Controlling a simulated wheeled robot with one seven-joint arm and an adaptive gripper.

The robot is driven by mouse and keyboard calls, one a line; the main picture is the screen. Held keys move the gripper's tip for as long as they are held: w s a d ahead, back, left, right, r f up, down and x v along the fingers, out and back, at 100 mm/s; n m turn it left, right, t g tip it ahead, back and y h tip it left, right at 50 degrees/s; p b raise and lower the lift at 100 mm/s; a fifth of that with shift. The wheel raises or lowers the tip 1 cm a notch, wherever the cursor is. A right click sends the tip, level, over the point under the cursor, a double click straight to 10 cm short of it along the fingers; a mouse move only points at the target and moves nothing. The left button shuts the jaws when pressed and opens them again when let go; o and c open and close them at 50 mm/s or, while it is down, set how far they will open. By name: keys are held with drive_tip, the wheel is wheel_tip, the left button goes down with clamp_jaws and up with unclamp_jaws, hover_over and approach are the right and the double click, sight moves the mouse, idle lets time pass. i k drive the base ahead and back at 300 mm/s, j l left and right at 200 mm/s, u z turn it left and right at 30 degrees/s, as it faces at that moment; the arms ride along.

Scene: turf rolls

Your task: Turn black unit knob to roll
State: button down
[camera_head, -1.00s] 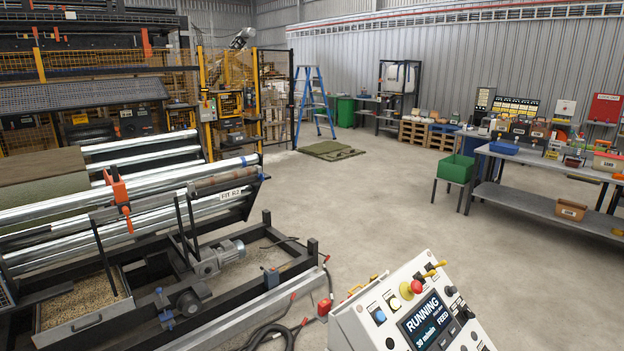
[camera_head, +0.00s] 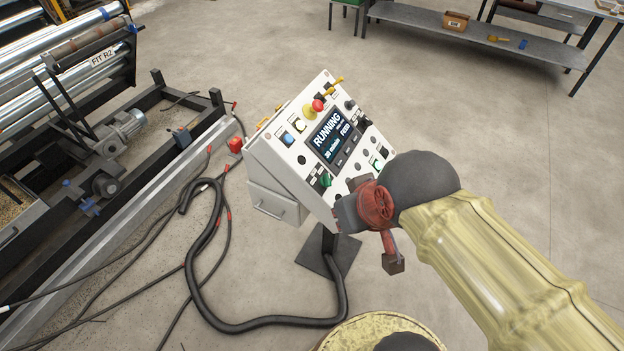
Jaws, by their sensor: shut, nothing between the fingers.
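A white sloped control panel (camera_head: 290,170) stands on a post at the centre. Its screen (camera_head: 333,136) reads RUNNING, 30 m/min and FEED. Black knobs sit on it: one near the left edge (camera_head: 301,160) and another on the upper right (camera_head: 350,104). Their labels are too small to read, so I cannot tell which is the unit knob. My gripper (camera_head: 374,215), red and dark, is shut and empty by the panel's lower right corner. It and my wrist hide part of that corner. I cannot tell if it touches the panel.
A thick black hose (camera_head: 212,270) and cables lie on the floor at left. The roller machine (camera_head: 100,110) is at left, a grey bench (camera_head: 470,35) behind. Floor to the right is clear.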

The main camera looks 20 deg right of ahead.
sight(365, 122)
drive_tip(key=i+l+z, duration=0.55)
drive_tip(key=i+l, duration=0.2)
